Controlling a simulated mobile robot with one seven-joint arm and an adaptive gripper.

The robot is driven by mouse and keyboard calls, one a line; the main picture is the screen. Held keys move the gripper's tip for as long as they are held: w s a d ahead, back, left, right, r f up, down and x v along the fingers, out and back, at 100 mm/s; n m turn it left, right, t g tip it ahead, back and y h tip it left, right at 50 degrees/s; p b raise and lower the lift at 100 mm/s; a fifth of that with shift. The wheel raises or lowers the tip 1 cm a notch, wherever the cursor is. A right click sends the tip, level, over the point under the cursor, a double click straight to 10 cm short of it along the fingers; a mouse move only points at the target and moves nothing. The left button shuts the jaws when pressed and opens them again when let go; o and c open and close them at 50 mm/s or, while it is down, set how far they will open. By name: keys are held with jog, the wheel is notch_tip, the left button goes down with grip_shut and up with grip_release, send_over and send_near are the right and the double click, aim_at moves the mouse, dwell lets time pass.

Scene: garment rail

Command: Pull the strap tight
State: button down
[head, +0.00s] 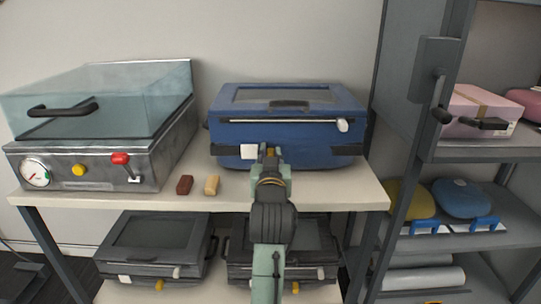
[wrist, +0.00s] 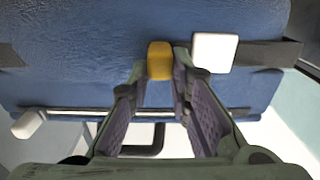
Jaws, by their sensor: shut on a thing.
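A blue case (head: 285,105) with a soft, leathery front stands on the table, right of centre. A dark strap (head: 347,150) shows at both sides of its front; it also shows in the wrist view (wrist: 268,54). A white square buckle (head: 249,152) sits on the strap and shows in the wrist view (wrist: 214,52). Beside it is a yellow-orange tab (wrist: 160,60). My gripper (head: 270,151) is at the front of the case, shut on this tab, with a finger on each side (wrist: 160,78). The fingers hide the tab's lower end.
A zip-like metal bar with a white knob (head: 342,125) crosses the case above the strap. A brown block (head: 184,185) and a tan block (head: 211,185) lie on the table (head: 330,195). A clear-lidded machine (head: 100,125) stands left. A shelving unit (head: 480,155) is close on the right.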

dwell(0.5)
jog(key=d+p, duration=0.1)
jog(key=d, duration=0.8)
jog(key=shift+d, duration=0.35)
jog(key=shift+a, duration=0.1)
jog(key=c, duration=1.5)
grip_release()
jog(key=shift+a, duration=0.1)
jog(key=s, duration=0.7)
jog(key=shift+s, duration=0.25)
